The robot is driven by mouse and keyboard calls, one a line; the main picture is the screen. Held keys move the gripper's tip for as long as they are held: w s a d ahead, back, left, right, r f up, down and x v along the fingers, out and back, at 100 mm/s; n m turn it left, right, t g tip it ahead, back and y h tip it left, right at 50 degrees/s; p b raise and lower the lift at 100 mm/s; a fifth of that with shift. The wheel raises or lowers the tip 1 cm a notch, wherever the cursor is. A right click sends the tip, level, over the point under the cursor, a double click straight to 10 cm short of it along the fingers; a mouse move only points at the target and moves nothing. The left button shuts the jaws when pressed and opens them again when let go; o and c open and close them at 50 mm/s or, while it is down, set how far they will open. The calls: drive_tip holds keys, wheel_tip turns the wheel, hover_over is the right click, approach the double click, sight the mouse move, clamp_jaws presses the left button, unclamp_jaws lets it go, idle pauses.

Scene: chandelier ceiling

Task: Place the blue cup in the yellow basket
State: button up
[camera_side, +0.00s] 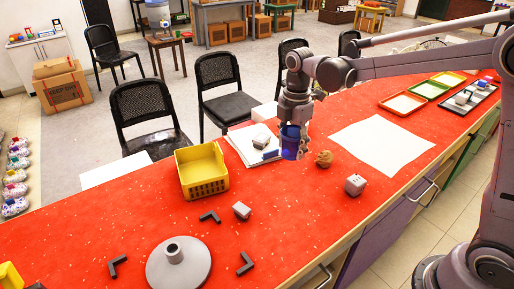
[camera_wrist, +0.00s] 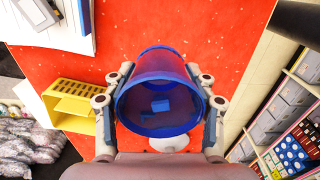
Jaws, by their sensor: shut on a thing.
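The blue cup (camera_side: 290,142) is held by my gripper (camera_side: 293,122) above the red table, to the right of the yellow basket. In the wrist view the cup (camera_wrist: 160,98) is seen from its open end, between the two fingers of my gripper (camera_wrist: 160,105), which touch its sides. A small blue shape shows inside or through the cup; I cannot tell which. The yellow basket (camera_side: 202,184) stands on the table, open at the top, and looks empty. In the wrist view the basket (camera_wrist: 62,108) is to the left of the cup, partly behind a finger.
A white sheet (camera_side: 383,143) lies to the right.

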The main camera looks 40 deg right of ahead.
drive_tip(key=w+a+n, duration=0.2)
drive_tip(key=w+a, duration=0.7)
drive_tip(key=w, duration=0.2)
drive_tip(key=n, duration=0.2)
approach(205, 174)
drive_tip(key=s+a+r, duration=0.1)
drive_tip(key=s+r, duration=0.3)
drive_tip(key=f, duration=1)
drive_tip(key=shift+w+a+f, duration=0.15)
drive_tip(key=shift+a, duration=0.05)
drive_tip(key=o, duration=1.2)
drive_tip(key=shift+f, duration=0.15)
drive_tip(key=shift+c, duration=0.2)
